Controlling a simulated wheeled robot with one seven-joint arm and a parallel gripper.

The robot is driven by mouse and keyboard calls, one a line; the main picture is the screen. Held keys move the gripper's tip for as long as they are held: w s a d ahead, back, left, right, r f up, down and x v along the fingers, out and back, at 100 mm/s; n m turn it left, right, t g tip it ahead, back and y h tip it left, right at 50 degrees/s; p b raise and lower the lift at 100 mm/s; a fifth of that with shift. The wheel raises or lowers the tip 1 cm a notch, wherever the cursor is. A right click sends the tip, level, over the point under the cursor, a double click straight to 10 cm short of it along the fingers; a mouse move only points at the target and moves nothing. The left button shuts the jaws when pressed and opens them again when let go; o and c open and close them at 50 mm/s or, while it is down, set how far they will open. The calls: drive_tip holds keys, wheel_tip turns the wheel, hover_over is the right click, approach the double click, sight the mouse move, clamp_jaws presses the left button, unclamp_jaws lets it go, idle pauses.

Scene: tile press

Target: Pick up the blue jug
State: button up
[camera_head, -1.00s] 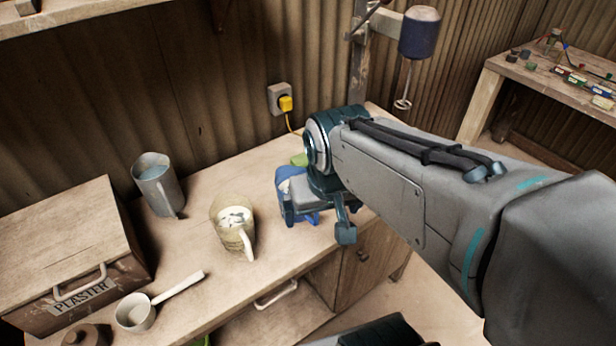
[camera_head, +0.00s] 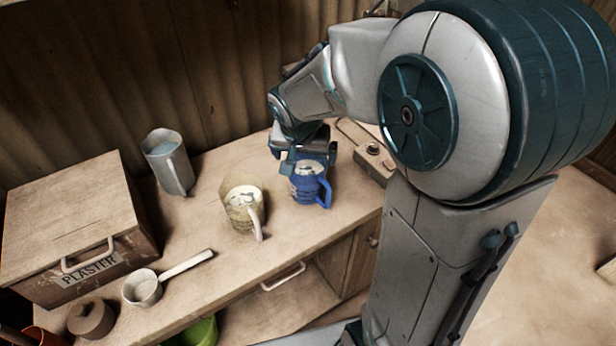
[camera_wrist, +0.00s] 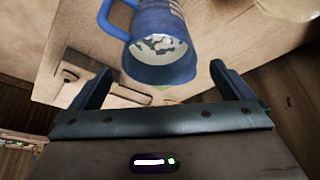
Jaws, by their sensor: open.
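The blue jug (camera_head: 308,186) stands upright on the bench, right of the cream jug, with its handle to the right in the head view. In the wrist view the blue jug (camera_wrist: 160,40) shows its open mouth with pale, lumpy contents, and its handle (camera_wrist: 115,20) is at the upper left. My gripper (camera_head: 296,160) is just behind the blue jug in the head view. In the wrist view my gripper (camera_wrist: 158,85) is open, with the jug's rim close to the gap between its two fingers. Nothing is held. I cannot tell whether a finger touches the jug.
The cream jug (camera_head: 243,203) stands left of the blue jug. A grey jug (camera_head: 169,163), a white ladle (camera_head: 143,289) and a plaster box (camera_head: 75,225) are further left. A small box with a knob (camera_head: 372,160) is behind right. The bench front between is clear.

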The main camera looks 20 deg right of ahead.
sight(307, 158)
drive_tip(key=x, duration=0.6)
drive_tip(key=shift+f+p, duration=0.1)
drive_tip(key=shift+p, duration=0.2)
drive_tip(key=shift+c, duration=0.3)
drive_tip(key=c, duration=1.7)
drive_tip(key=shift+o, duration=0.2)
drive_tip(key=shift+w, duration=0.1)
drive_tip(key=w+d+r, duration=0.6)
drive_tip(key=d+r, duration=0.3)
drive_tip(key=r, duration=0.2)
drive_tip(key=shift+w+d, duration=0.25)
drive_tip(key=shift+d, duration=0.05)
